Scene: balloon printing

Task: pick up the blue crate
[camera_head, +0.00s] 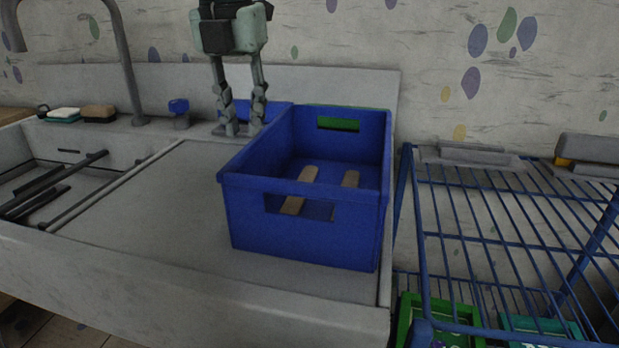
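The blue crate (300,235) stands upright and open-topped on the grey counter (150,220), near its right end. It has handle cut-outs in its near and far walls. Two flat tan pieces (308,174) show inside or through it.
A sink with a tall tap (130,70) is at left, with dark bars (50,185) across it. Sponges (98,112) and a small blue item (179,106) stand behind. A blue wire rack (500,215) is at right, with green crates (440,315) below. The counter left of the crate is clear.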

